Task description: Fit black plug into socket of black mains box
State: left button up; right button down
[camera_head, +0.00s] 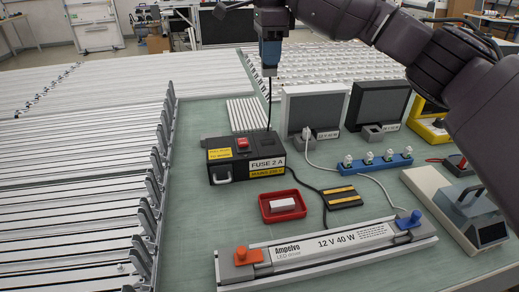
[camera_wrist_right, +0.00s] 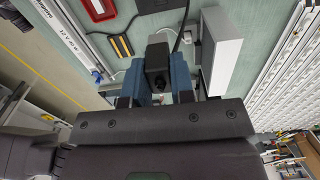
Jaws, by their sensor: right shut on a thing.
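The black mains box (camera_head: 272,172) stands on the green bench in the middle of the head view, with a red switch on top and labels reading "FUSE 2 A" and "MAINS". Its socket cannot be made out clearly. My right gripper (camera_head: 269,68) is high above and behind the box, pointing down. It is shut on the black plug (camera_wrist_right: 157,62), which shows between the blue fingers in the right wrist view. In the head view the fingers mostly hide the plug. A black cord (camera_head: 269,95) hangs from it, passing behind the box. My left gripper is not in view.
A red tray (camera_head: 264,205) with a white block and a black-yellow striped block (camera_head: 342,197) lie in front of the box. The LED driver (camera_head: 325,243) lies nearer. Two lightbox frames (camera_head: 314,113) (camera_head: 379,100) stand right. White rails fill the left.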

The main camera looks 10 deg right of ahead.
notch_tip(320, 180, down, 16)
jog(key=shift+d+r+b, duration=0.1)
jog(key=shift+b, duration=0.7)
notch_tip(320, 180, down, 4)
jog(key=shift+s+r+b, duration=0.1)
jog(key=shift+b, duration=0.2)
jog(key=shift+f, duration=0.3)
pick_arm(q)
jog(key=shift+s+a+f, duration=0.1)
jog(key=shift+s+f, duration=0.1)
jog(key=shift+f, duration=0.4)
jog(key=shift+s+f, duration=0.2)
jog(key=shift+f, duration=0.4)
pick_arm(e)
jog(key=shift+r, duration=0.1)
jog(key=shift+f, duration=0.2)
jog(key=c, duration=1)
grip_release()
jog(key=shift+f, duration=0.1)
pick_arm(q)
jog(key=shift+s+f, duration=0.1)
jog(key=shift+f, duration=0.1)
